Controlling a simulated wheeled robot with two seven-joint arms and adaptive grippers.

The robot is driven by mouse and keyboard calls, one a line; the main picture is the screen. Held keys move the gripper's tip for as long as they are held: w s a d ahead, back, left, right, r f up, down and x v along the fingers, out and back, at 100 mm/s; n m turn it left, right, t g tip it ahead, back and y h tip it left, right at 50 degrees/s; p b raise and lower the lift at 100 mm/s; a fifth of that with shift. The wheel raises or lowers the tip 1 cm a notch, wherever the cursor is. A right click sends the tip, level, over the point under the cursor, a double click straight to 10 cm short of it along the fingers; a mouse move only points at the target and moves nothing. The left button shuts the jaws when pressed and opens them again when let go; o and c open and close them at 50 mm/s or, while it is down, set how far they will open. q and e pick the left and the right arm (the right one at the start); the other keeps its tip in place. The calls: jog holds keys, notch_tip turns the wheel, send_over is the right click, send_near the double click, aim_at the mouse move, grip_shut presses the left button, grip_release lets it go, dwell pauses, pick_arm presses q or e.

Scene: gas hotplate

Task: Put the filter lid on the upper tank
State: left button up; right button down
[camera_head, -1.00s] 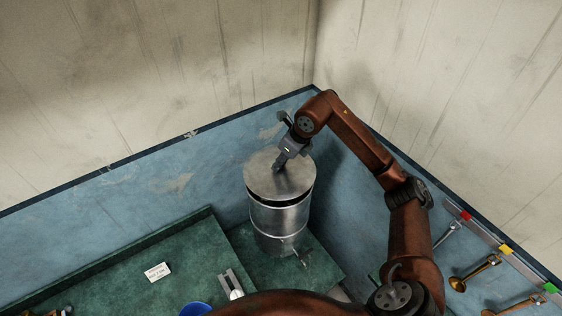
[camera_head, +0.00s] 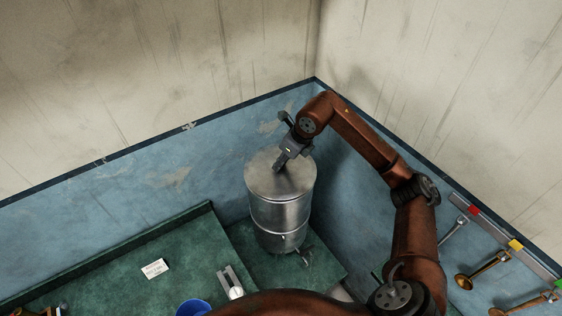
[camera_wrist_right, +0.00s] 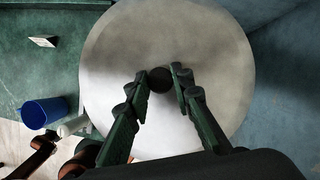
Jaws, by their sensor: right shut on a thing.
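The filter lid (camera_head: 268,181) is a round grey metal disc with a dark knob at its middle. It lies level on top of the upper tank (camera_head: 281,217), a steel cylinder, with no gap visible between them in the head view. My right gripper (camera_head: 279,167) is over the lid's middle, shut on the knob. In the right wrist view the lid (camera_wrist_right: 205,50) fills the middle and the fingers (camera_wrist_right: 160,85) stand on both sides of the knob (camera_wrist_right: 160,79). The lid hides the tank there. My left gripper does not show.
The tank stands on a green surface (camera_head: 325,262) in the corner of blue panels. A small tap (camera_head: 304,255) sticks out low on it. A blue cup (camera_head: 193,307) and a white card (camera_head: 155,268) are to the left. Brass utensils (camera_head: 483,269) hang at the right.

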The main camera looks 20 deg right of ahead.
jog(key=shift+f+b, duration=0.55)
jog(key=shift+f, duration=0.05)
dwell(0.3)
jog(key=c, duration=1.7)
grip_release()
jog(key=shift+o, duration=0.5)
